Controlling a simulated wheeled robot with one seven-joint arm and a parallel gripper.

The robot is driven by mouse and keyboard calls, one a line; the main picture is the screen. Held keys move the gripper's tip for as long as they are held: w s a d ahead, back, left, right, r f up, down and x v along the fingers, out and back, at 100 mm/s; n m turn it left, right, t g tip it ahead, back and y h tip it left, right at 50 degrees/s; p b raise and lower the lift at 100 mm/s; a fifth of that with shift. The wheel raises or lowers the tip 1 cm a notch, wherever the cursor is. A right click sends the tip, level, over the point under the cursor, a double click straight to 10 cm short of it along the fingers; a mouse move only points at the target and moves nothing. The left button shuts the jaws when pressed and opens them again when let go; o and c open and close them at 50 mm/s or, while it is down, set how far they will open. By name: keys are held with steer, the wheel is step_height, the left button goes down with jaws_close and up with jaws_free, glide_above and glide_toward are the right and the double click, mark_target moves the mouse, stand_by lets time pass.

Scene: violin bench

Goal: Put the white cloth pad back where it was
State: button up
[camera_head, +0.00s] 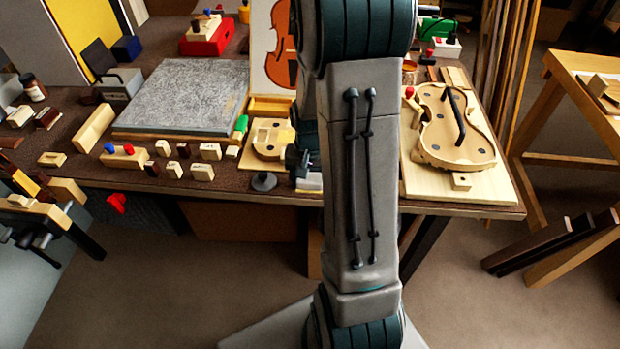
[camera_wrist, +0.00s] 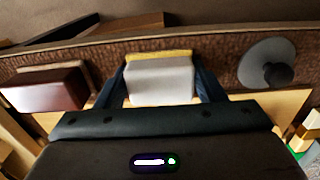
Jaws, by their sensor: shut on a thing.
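The white pad (camera_wrist: 160,86), a pale block with a yellow strip along its far edge, sits between the two dark fingers of my gripper (camera_wrist: 161,70) in the wrist view. The fingers are shut on its two sides. In the head view my gripper (camera_head: 301,162) is low over the bench's front part, mostly hidden behind my arm. The pad cannot be made out there. Whether its underside touches the surface below cannot be told.
A dark red block (camera_wrist: 45,91) lies left of my gripper and a grey disc with a dark knob (camera_wrist: 266,66) lies right. In the head view a violin-shaped body (camera_head: 455,135) lies on a board at right, a grey slab (camera_head: 185,95) at left, with several small blocks in front.

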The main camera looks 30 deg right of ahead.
mark_target(310, 178)
steer(key=o, duration=1.1)
step_height(310, 178, up, 11)
steer(key=p, duration=0.2)
steer(key=s+a+r+n+t, duration=0.2)
steer(key=s+a+r+n, duration=0.4)
steer(key=s+a, duration=0.6)
step_height(310, 178, up, 2)
steer(key=shift+r+n, duration=0.1)
steer(key=shift+n, duration=0.3)
